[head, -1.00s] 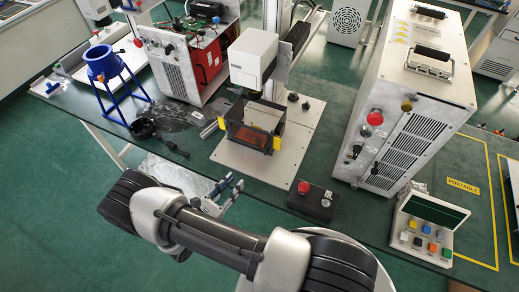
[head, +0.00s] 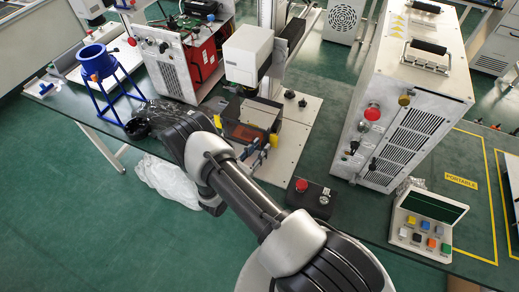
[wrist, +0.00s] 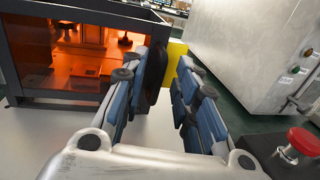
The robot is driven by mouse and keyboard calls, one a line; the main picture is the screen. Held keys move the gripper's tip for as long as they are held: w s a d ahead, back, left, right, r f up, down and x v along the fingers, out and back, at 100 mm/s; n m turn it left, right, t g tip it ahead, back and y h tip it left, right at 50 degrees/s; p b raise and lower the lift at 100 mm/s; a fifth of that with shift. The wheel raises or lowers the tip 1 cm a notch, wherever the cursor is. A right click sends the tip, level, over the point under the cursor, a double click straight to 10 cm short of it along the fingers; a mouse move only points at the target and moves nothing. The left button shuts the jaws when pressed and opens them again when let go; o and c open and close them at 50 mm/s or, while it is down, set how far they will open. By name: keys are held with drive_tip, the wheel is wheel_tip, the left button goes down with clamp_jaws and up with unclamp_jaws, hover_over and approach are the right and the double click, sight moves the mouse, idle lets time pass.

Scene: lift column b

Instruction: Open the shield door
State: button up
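The shield (head: 250,115) is a dark-framed box with an orange see-through front (head: 245,132), standing under the white machine head. The same orange panel fills the upper left of the wrist view (wrist: 75,55). A yellow tab (wrist: 177,52) is at its right side, and shows in the head view (head: 273,140) too. My gripper (wrist: 170,75) is open, with blue-padded fingers spread apart. The fingers point at the yellow tab, which shows beyond and between the tips. I cannot tell whether they touch it. In the head view my gripper (head: 258,152) is in front of the box's right half.
A control box with a red button (head: 301,186) stands close to the right of my gripper. A large metal cabinet (head: 410,100) stands further right. A blue funnel stand (head: 98,65) and clear plastic bags (head: 168,180) are left. The white base plate (head: 297,120) is mostly bare.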

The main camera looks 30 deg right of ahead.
drive_tip(key=shift+w+d, duration=0.1)
drive_tip(key=shift+d, duration=0.1)
drive_tip(key=c, duration=0.6)
drive_tip(key=shift+a, duration=0.1)
